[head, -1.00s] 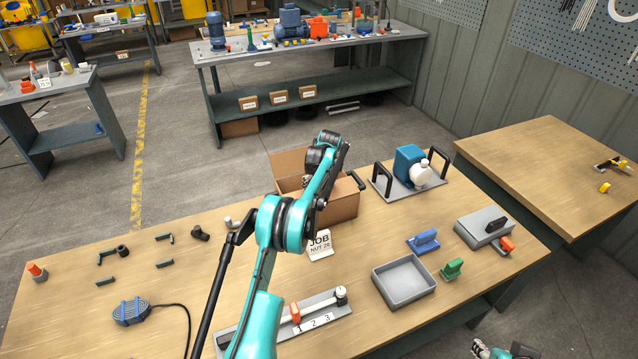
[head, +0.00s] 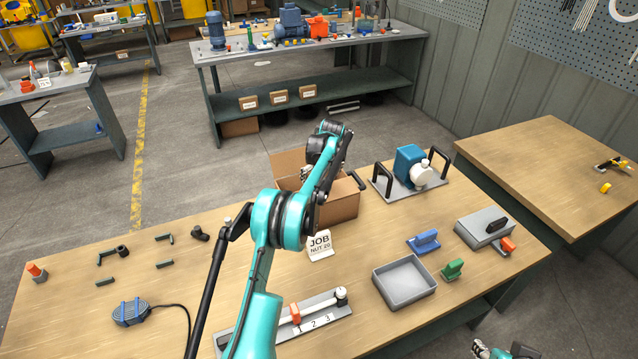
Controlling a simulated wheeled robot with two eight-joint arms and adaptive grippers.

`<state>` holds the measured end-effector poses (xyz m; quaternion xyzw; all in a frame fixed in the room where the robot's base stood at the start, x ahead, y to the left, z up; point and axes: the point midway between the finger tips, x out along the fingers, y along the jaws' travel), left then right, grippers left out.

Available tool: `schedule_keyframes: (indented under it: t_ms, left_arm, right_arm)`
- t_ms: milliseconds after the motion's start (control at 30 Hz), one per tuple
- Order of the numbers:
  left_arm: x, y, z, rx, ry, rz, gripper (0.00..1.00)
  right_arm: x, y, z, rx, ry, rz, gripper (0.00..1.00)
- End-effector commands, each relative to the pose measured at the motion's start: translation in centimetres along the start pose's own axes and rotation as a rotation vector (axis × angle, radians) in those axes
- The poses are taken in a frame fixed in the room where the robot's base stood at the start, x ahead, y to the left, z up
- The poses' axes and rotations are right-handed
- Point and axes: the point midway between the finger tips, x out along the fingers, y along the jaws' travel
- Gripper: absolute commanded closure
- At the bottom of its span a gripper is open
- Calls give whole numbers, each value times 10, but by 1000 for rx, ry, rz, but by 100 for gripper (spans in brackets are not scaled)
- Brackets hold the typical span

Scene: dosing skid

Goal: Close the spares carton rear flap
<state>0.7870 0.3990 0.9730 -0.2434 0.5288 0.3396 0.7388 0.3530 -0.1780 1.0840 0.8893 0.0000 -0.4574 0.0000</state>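The spares carton (head: 343,207) is an open brown box near the back edge of the wooden bench. Its rear flap (head: 287,161) stands up at the back left, partly covered by my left arm. My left arm reaches up from the bottom of the view and across the carton. My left gripper (head: 306,173) shows only as a small dark and grey part beside the wrist, over the carton by the rear flap. Its fingers are mostly hidden, so touch and opening cannot be told. A bit of my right arm's end shows at the bottom edge; its fingers cannot be made out.
A grey tray (head: 405,283), blue block (head: 424,241) and green block (head: 452,269) lie front right. A numbered slide rail (head: 313,316) lies in front.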

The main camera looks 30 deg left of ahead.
Motion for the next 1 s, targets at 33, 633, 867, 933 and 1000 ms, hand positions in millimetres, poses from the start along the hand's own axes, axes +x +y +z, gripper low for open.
schedule_keyframes:
  t_ms: [33, 633, 867, 933, 1000]
  left_arm:
    - [-12, 0, 0, 1, 0, 0, 2]
    - [-69, 0, 0, 1, 0, 0, 2]
    - [-69, 0, 0, 1, 0, 0, 2]
    - [-69, 0, 0, 0, 0, 0, 2]
    - [-73, 0, -2, -15, -1, -3, 2]
  right_arm:
    - [0, 0, 0, 0, 0, 0, 62]
    - [0, 0, 0, 0, 0, 0, 62]
    - [0, 0, 0, 0, 0, 0, 62]
    - [0, 0, 0, 0, 0, 0, 62]
    - [0, 0, 0, 0, 0, 0, 62]
